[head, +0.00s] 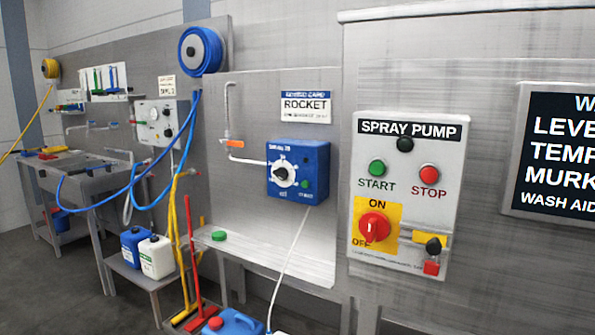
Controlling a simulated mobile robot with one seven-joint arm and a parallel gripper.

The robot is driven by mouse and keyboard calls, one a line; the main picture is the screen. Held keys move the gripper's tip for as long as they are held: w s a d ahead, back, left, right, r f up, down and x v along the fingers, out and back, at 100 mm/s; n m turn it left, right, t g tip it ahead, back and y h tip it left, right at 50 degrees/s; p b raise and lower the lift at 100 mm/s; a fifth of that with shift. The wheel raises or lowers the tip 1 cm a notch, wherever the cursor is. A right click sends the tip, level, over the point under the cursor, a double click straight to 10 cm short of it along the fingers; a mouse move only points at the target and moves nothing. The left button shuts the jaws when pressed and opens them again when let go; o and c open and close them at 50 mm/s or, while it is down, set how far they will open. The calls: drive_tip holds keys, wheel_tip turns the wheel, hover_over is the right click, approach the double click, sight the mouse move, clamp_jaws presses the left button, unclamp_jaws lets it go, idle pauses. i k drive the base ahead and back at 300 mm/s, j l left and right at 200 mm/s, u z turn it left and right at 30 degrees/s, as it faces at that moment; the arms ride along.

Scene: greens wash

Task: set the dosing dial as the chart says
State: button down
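The blue dosing box (314,172) hangs on the steel panel left of the spray pump panel. Its dosing dial (281,174) is a black knob on a white round scale; the scale marks are too small to read. A card (307,107) above the box reads ROCKET, with a smaller line I cannot read. A dark chart (553,152) at the right edge is cut off; it shows the words LEVE, TEMP, MURK and WASH AID, with no values in view. My gripper is not in view.
The spray pump panel (407,195) has START and STOP buttons and a red switch (374,228). A blue jug (232,323), a squeegee and a yellow hose stand at lower left. A steel ledge (283,262) runs below the box. Blue hose (140,178) hangs at left.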

sight(281, 173)
drive_tip(key=i+j, duration=0.6)
drive_tip(key=i+j+u, duration=0.15)
drive_tip(key=i+j, duration=0.4)
drive_tip(key=i, duration=0.25)
